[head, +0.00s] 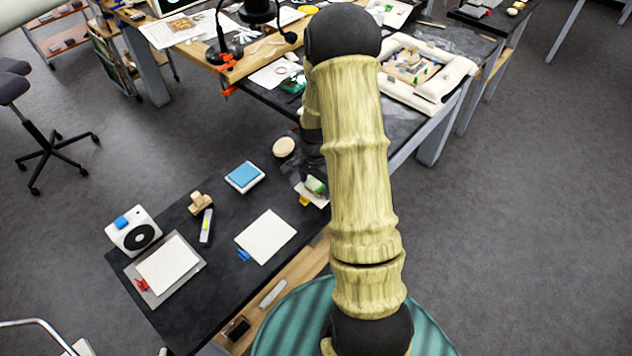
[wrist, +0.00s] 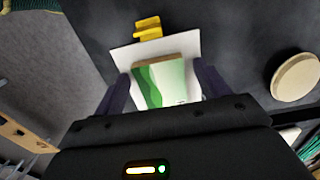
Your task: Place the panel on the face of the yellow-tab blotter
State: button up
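The panel (wrist: 166,84), green and white with a wooden edge, shows between my gripper's fingers in the wrist view. It also shows small and green in the head view (head: 316,185). It is over the white face of the yellow-tab blotter (wrist: 124,56), slightly askew to the fingers; whether it lies flat on the face is hard to tell. The yellow tab (wrist: 148,29) sticks out at the blotter's far edge. My gripper (wrist: 163,76) is at the blotter with a dark finger on each side of the panel, and strips of white show between them. The panel's near end is hidden.
On the same dark table are a blue-tab blotter (head: 266,238), a red-tab one on a grey board (head: 168,265), a blue pad (head: 244,176), a round disc (head: 284,147), a wooden piece (head: 200,202) and a white device (head: 133,231). A cluttered bench (head: 440,42) stands behind.

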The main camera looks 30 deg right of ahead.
aim_at(315, 186)
jog(key=shift+r, duration=0.1)
notch_tip(315, 186, up, 12)
dwell(0.7)
jog(key=shift+a, duration=0.1)
dwell(0.3)
jog(key=s+a+r+n+t, duration=0.2)
jog(key=s+a+r+n, duration=0.2)
jog(key=s+a+n, duration=0.8)
jog(key=shift+s+a+n+t, duration=0.3)
jog(key=shift+a+n, duration=0.4)
jog(key=shift+n, duration=0.3)
jog(key=shift+d, duration=0.1)
